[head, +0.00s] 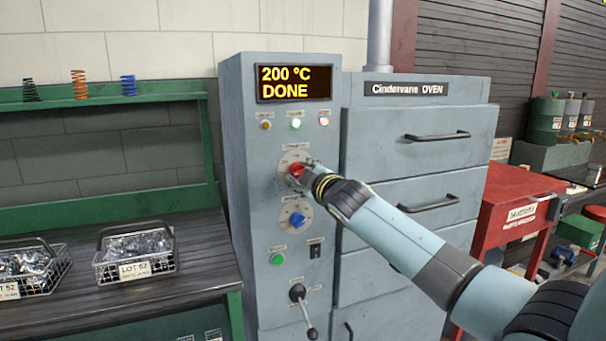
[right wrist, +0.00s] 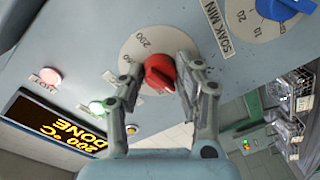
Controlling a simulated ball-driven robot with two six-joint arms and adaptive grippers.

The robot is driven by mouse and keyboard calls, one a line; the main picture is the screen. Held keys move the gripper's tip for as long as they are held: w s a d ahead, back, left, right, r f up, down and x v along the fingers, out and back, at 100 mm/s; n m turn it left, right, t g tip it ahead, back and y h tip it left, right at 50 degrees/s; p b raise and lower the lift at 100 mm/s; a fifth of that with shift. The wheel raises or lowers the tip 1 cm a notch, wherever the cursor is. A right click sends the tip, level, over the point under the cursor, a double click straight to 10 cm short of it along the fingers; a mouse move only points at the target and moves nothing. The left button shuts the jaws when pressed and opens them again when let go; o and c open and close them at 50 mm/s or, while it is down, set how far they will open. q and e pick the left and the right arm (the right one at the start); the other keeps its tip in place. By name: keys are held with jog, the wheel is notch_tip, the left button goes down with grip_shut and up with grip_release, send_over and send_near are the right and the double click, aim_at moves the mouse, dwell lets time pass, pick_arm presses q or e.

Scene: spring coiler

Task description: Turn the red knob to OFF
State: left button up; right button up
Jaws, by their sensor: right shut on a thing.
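The red knob (head: 296,170) sits on a round pale dial (head: 290,156) on the grey control panel, below the display. My right gripper (head: 304,170) is at the knob and covers part of it in the head view. In the right wrist view the red knob (right wrist: 159,73) lies between the two fingers of my right gripper (right wrist: 160,85), which is shut on it. My left gripper is not in view.
The display (head: 294,83) reads 200 °C DONE. A blue knob (head: 297,218) is just below the red one. A green button (head: 277,259) and a lever (head: 302,305) are lower. Oven drawers (head: 420,138) stand at right, wire baskets (head: 136,262) on the left bench.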

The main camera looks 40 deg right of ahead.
jog(key=o, duration=1.1)
jog(key=shift+o, duration=0.2)
jog(key=shift+s, duration=0.1)
jog(key=v, duration=1.1)
jog(key=shift+s, duration=0.35)
